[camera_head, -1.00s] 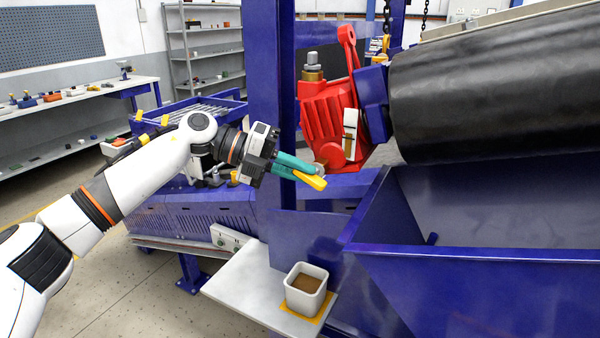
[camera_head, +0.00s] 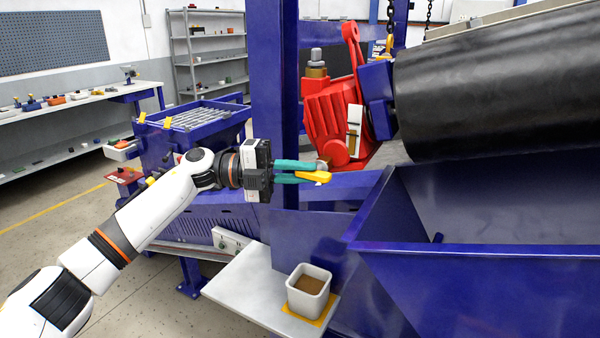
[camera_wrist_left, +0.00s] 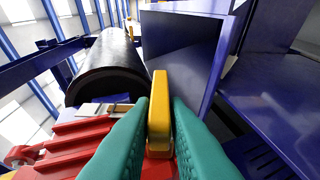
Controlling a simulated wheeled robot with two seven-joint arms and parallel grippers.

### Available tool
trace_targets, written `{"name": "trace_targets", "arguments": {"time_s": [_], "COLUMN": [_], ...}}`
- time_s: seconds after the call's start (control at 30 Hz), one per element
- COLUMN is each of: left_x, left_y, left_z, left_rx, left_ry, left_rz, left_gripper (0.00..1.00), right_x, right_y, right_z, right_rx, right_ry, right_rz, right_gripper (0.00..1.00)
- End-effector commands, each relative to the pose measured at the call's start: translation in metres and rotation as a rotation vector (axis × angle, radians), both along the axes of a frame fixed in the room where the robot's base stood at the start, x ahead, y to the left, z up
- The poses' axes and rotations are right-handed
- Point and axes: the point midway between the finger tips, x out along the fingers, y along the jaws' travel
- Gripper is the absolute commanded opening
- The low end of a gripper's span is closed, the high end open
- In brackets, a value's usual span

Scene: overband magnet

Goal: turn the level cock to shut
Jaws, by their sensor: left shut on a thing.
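The level cock's yellow lever (camera_head: 318,176) sticks out at the lower left of the red gear housing (camera_head: 322,112). It lies nearly level in the head view. My left gripper (camera_head: 302,171), with teal fingers, is shut on the lever. In the left wrist view the yellow lever (camera_wrist_left: 159,100) stands upright between the two teal fingers (camera_wrist_left: 158,128), with the red housing (camera_wrist_left: 70,140) behind and to the left. The cock's body is mostly hidden by the fingers and lever. My right gripper is not in view.
A white cup (camera_head: 308,290) with brown contents stands on a pale shelf (camera_head: 243,288) below the gripper. A blue post (camera_head: 272,80) rises just behind my left wrist. A blue chute (camera_head: 470,290) and a black drum (camera_head: 490,90) fill the right side.

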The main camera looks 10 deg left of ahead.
Motion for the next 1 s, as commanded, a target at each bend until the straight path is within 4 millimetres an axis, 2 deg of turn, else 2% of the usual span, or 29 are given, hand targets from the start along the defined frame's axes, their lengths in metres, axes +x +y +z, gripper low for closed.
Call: {"name": "trace_targets", "arguments": {"time_s": [0.2, 0.23, 0.33, 0.67, 0.83, 1.0], "left_x": [0.001, 0.001, 0.0, 0.0, 0.001, 0.001], "left_y": [0.0, 0.0, 0.0, 0.003, 0.026, 0.063], "left_z": [0.0, 0.0, 0.0, 0.0, -0.002, -0.003], "left_rx": [-0.001, -0.001, 0.0, 0.001, 0.001, 0.001], "left_ry": [0.0, 0.0, 0.0, 0.0, 0.0, 0.0], "left_rz": [0.002, 0.002, 0.002, 0.001, 0.004, 0.006], "left_gripper": [0.0, 0.18, 0.33, 0.33, 0.33, 0.33], "right_x": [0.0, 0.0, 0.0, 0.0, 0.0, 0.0], "right_y": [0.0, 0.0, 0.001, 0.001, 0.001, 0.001], "right_z": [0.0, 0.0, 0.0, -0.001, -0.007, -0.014], "right_rx": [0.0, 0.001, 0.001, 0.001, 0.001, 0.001], "right_ry": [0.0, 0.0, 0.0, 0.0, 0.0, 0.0], "right_rz": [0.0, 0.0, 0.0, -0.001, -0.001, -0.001], "right_gripper": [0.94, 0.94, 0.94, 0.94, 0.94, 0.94]}}
